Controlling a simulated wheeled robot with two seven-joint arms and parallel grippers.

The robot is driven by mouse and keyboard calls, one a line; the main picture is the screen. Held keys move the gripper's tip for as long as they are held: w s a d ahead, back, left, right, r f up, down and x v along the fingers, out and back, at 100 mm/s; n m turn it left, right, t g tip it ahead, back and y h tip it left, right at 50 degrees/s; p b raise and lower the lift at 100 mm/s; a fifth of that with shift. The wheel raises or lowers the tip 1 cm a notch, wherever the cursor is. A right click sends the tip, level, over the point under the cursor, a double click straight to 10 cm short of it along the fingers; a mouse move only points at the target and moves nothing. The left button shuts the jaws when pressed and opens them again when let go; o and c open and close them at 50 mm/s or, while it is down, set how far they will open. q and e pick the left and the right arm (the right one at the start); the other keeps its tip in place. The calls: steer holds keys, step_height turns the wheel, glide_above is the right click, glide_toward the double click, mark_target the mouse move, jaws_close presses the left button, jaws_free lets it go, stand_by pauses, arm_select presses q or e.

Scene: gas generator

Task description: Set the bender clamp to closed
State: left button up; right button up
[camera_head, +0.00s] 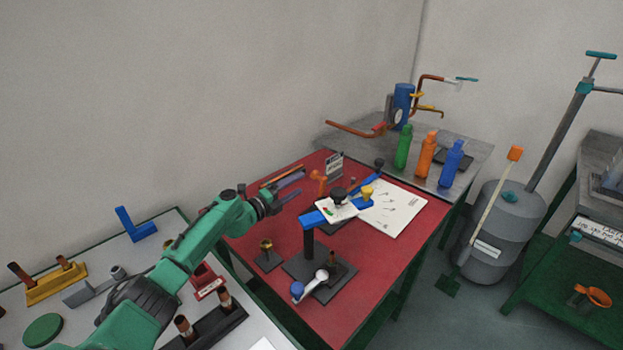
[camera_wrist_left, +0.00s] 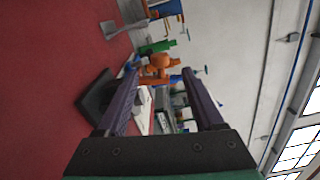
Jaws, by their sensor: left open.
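The bender stands on the red table, with a blue bar (camera_head: 318,217) on a dark post and base plate (camera_head: 322,284). A lever with a blue ball (camera_head: 297,289) lies low at its front. A black knob (camera_head: 338,194) and a yellow knob (camera_head: 367,191) sit along the bar; I cannot tell which part is the clamp. My left gripper (camera_head: 302,183) is open and empty above the table, left of an orange part (camera_head: 319,181). My right gripper is out of view.
White sheets (camera_head: 396,211) lie on the red table (camera_head: 375,268). Green, orange and blue bottles (camera_head: 426,155) stand on the grey table behind. A small brass-topped stand (camera_head: 267,255) is left of the bender. A grey tank (camera_head: 497,230) stands at the right.

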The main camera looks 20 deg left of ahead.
mark_target(312, 177)
arm_select(q)
steer(key=b+x, duration=0.3)
steer(key=x, duration=0.4)
steer(key=shift+w+f, duration=0.1)
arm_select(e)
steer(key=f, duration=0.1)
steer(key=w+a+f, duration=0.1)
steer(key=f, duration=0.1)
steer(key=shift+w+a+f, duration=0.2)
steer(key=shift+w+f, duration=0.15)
arm_select(q)
steer(key=c, duration=0.8)
jaws_close()
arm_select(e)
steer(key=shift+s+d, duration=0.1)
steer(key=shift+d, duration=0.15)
